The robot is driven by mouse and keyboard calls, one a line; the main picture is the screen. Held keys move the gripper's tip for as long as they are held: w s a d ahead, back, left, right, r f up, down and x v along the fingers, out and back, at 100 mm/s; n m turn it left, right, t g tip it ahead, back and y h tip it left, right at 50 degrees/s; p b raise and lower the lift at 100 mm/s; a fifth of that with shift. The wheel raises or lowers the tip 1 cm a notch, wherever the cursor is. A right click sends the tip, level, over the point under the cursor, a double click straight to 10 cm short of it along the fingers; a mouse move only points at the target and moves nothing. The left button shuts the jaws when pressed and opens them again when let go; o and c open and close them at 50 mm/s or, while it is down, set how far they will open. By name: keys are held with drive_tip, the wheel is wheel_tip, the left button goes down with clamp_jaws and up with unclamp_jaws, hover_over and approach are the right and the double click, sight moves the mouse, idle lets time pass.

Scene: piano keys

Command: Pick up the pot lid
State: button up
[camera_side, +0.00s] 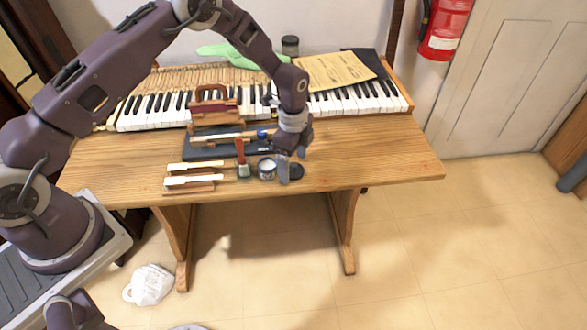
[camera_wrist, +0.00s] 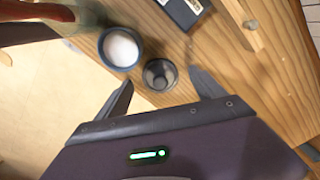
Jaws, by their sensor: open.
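The pot lid (camera_wrist: 160,74) is a small dark round disc with a raised knob. It lies on the wooden table near its front edge, and in the side view it shows as a dark disc (camera_side: 296,172) partly behind a finger. My gripper (camera_wrist: 160,81) is open above it, with one finger on each side of the lid in the wrist view. In the side view my gripper (camera_side: 292,162) points down at the lid. The open pot (camera_wrist: 121,48) with white contents stands beside the lid, left of it in the side view (camera_side: 266,169). I cannot tell whether a finger touches the lid.
A red-handled brush or tool (camera_side: 241,157) stands left of the pot. Loose wooden keys (camera_side: 192,182) lie further left. A dark case (camera_side: 205,147) and the piano keyboard (camera_side: 150,112) are behind. The table's right side (camera_side: 385,160) is clear.

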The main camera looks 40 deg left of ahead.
sight(291, 164)
drive_tip(key=shift+f, duration=0.4)
drive_tip(key=c, duration=1.4)
drive_tip(key=r, duration=0.9)
drive_tip(key=shift+s+a+r, duration=0.1)
drive_tip(key=shift+a+r, duration=0.1)
drive_tip(key=shift+a, duration=0.05)
drive_tip(key=s+a+r, duration=0.1)
drive_tip(key=s+a, duration=0.4)
drive_tip(key=shift+w+d+f, duration=0.15)
drive_tip(key=shift+f, duration=1.3)
drive_tip(key=shift+w+d+f, duration=0.1)
drive_tip(key=shift+d+f, duration=0.05)
drive_tip(key=shift+f, duration=1.25)
